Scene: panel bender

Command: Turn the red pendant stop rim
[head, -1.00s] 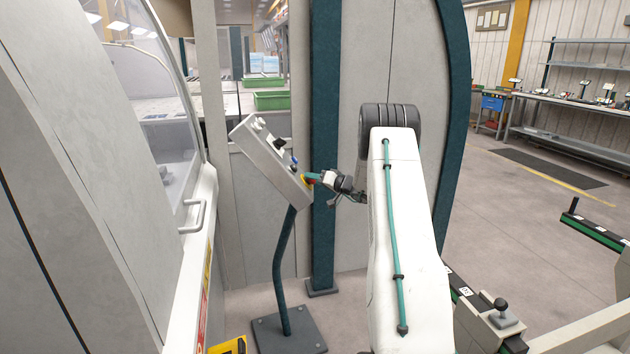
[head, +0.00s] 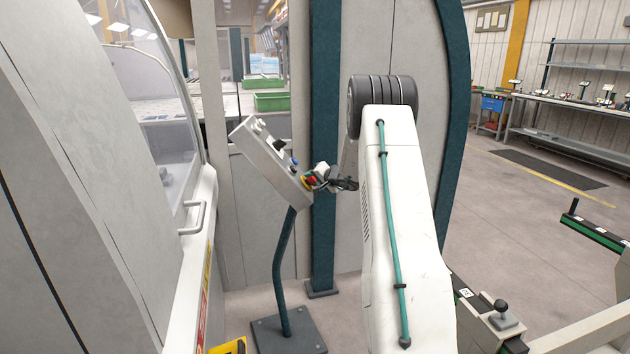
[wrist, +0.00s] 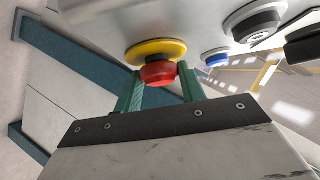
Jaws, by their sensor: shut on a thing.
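The red pendant stop rim (wrist: 158,74) is a red mushroom knob on a yellow disc (wrist: 156,51) in the wrist view. My gripper (wrist: 158,90) has its two teal fingers on either side of the red knob, shut on it. In the head view the red knob (head: 311,181) shows at the low end of the pendant's slanted grey control box (head: 262,155), with my gripper (head: 316,178) at it. The fingertips are partly hidden there.
A blue button (wrist: 216,57) and a black, pale-ringed button (wrist: 257,22) sit on the same panel. The pendant stands on a bent teal post with a dark base plate (head: 288,333). A machine door handle (head: 195,217) is to the left. Teal upright (head: 324,140) stands close behind.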

